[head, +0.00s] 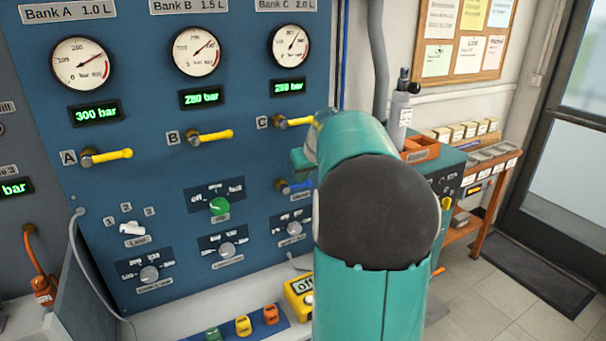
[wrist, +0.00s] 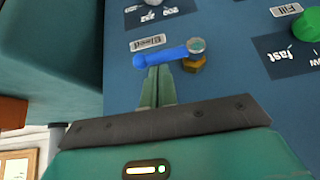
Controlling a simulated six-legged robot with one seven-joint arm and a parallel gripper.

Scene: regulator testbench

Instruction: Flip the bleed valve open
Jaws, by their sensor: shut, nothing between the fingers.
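The bleed valve has a blue lever (wrist: 160,57) on a brass body (wrist: 194,64), beside a label reading "Bleed" (wrist: 147,43). In the wrist view, which looks turned over, the lever points left from its pivot, lying roughly along the panel. In the head view the lever (head: 297,187) shows beside my arm, its right part hidden. My gripper (wrist: 158,72) is shut and empty. Its fingertips are at the lever's edge, near the free end; I cannot tell if they touch it.
The blue panel (head: 150,215) carries yellow valve levers A (head: 112,154), B (head: 215,135) and C (head: 296,121), gauges, and a green Fill knob (head: 219,206) near the bleed valve. A teal cabinet (head: 450,175) stands right of the panel. The floor at the right is clear.

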